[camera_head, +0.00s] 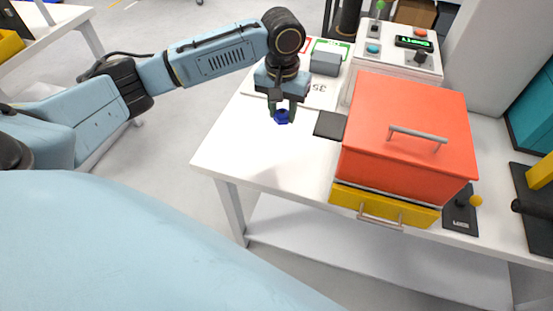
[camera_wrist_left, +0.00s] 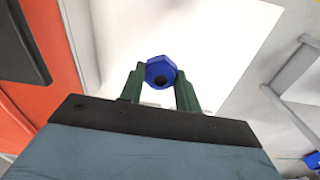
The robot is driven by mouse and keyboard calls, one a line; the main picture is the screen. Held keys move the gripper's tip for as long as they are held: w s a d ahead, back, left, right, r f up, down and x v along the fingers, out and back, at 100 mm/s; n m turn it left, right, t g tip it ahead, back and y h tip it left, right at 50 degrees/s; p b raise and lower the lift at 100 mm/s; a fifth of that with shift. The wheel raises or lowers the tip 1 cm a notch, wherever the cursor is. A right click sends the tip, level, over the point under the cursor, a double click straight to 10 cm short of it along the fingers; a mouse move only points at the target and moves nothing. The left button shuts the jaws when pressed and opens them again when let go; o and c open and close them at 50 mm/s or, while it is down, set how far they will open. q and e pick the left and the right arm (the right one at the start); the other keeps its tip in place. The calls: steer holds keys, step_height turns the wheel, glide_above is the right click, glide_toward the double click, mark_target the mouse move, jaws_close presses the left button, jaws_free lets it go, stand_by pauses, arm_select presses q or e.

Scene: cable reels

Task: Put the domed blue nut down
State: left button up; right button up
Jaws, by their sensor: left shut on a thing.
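The domed blue nut (camera_head: 282,117) is held between the fingertips of my left gripper (camera_head: 283,108), over the left part of the white table (camera_head: 245,150). In the left wrist view the nut (camera_wrist_left: 160,72) shows its six-sided outline and a dark hole, between the two green fingers of the gripper (camera_wrist_left: 161,82). White table surface shows beyond it; I cannot tell how high above the table it is. My right gripper is not in view.
A red box with a handle (camera_head: 408,125) sits above a yellow drawer (camera_head: 385,207) to the right of the gripper. A dark flat pad (camera_head: 330,125) lies beside it. A grey block (camera_head: 325,63) and control box (camera_head: 398,50) stand behind. The table's front left is clear.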

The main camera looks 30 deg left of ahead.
arm_select(q)
steer(key=b, duration=0.1)
glide_toward(274, 151)
steer(key=shift+w+f+n+b, duration=0.1)
steer(key=shift+f+n+b, duration=0.2)
steer(key=shift+f+b, duration=0.35)
step_height(274, 151, down, 5)
steer(key=shift+f+b, duration=0.2)
steer(key=shift+b, duration=0.35)
steer(key=shift+d, duration=0.1)
steer(key=shift+f, duration=0.1)
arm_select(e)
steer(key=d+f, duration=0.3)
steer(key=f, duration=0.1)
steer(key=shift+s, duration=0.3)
arm_select(q)
steer(key=shift+f, duration=0.2)
